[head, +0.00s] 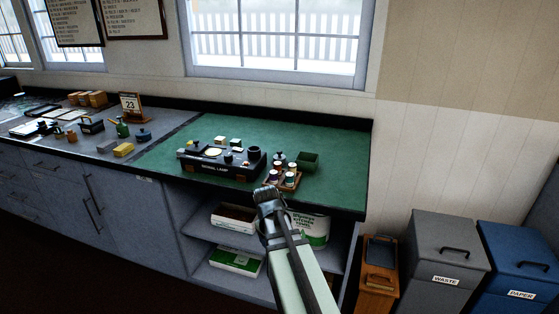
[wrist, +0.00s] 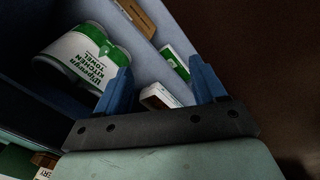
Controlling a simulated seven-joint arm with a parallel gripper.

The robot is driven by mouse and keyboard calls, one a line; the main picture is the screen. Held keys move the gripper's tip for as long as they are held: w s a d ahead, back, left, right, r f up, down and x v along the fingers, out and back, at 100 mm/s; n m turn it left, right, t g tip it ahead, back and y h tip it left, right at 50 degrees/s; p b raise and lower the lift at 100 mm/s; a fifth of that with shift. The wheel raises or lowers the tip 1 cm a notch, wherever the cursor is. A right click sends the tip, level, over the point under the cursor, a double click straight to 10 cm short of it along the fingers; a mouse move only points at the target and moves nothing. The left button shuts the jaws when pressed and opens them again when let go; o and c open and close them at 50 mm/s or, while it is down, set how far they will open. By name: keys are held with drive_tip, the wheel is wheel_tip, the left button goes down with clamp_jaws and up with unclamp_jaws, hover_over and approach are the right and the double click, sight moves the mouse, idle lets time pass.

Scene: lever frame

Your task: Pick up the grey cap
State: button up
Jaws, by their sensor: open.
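My gripper (head: 268,191) is in front of the counter's front edge, just below the small wooden tray in the picture. In the wrist view its two blue fingers (wrist: 160,72) stand apart with nothing between them, facing the open shelves under the counter. I cannot pick out the grey cap for certain. Small dark and pale pieces sit on the black signal lamp base (head: 215,167) on the green mat. Several small bottles with differing tops stand in the wooden tray (head: 270,180) right of it; these are too small to tell apart. The wrist view shows no cap.
A kitchen towel pack (wrist: 80,55) lies on the shelf below. A yellow block (head: 123,150) and a calendar (head: 130,106) stand left. Waste (head: 440,252) and paper bins (head: 520,262) stand right.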

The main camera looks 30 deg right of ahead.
drive_tip(key=w+d+r+t, duration=0.15)
drive_tip(key=d+r, duration=0.25)
drive_tip(key=r, duration=0.7)
drive_tip(key=m+y, duration=0.2)
drive_tip(key=m, duration=0.1)
approach(281, 153)
drive_tip(key=shift+t, duration=0.45)
drive_tip(key=x, duration=0.5)
drive_tip(key=shift+s+a+f, duration=0.1)
drive_tip(key=shift+a+f, duration=0.1)
drive_tip(key=shift+x, duration=3.1)
drive_tip(key=shift+s+d+f, duration=0.1)
drive_tip(key=shift+s+d, duration=0.05)
drive_tip(key=shift+s, duration=0.05)
drive_tip(key=c, duration=0.8)
